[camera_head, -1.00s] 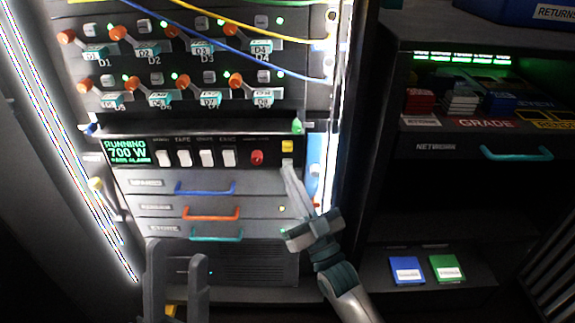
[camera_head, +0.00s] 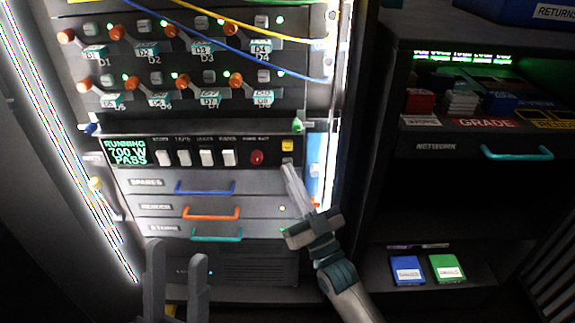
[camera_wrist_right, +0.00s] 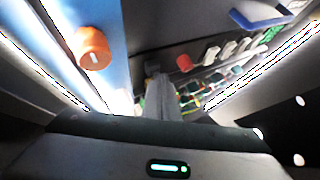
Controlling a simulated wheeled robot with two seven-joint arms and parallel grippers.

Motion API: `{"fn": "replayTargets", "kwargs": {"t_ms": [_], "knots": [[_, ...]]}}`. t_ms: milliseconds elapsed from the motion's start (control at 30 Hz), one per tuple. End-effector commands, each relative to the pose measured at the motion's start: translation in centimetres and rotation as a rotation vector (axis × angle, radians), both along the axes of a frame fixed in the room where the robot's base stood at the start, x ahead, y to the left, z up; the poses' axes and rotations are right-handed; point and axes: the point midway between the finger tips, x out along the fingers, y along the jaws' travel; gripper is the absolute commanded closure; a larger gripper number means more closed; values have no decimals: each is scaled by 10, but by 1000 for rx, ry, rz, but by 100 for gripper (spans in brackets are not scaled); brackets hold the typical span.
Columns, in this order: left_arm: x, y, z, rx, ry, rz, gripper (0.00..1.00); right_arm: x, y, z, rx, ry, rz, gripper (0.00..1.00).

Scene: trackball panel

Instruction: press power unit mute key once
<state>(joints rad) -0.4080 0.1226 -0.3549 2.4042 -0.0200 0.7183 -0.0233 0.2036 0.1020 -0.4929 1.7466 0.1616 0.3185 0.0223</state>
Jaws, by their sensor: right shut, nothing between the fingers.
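In the right wrist view the shut fingers (camera_wrist_right: 161,90) point at the panel and the yellow key cannot be made out. My left gripper (camera_head: 177,248) is open and empty, low in front of the cabinet.
Left of the yellow key are a red button (camera_head: 257,157) and several white switches (camera_head: 207,158). Drawers with blue, orange (camera_head: 211,213) and teal handles lie below. Orange knobs and blue and yellow cables are above. A dark shelf unit (camera_head: 440,200) stands at right.

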Motion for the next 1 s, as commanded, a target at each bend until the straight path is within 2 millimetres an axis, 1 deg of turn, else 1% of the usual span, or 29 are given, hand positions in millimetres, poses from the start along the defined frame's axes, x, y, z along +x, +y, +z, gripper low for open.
{"fn": "replayTargets", "kwargs": {"t_ms": [433, 567, 1000], "knots": [[0, 0, -1, 0, 4, 0, 62, 3, 0, 0, -1, 1, 0, 100], [0, 0, 2, -3, -4, 0, 62, 2, 0, 0, -1, 1, 0, 100], [0, 0, 11, 0, -1, 0, 62, -13, 0, 0, -1, 2, 0, 100]]}}
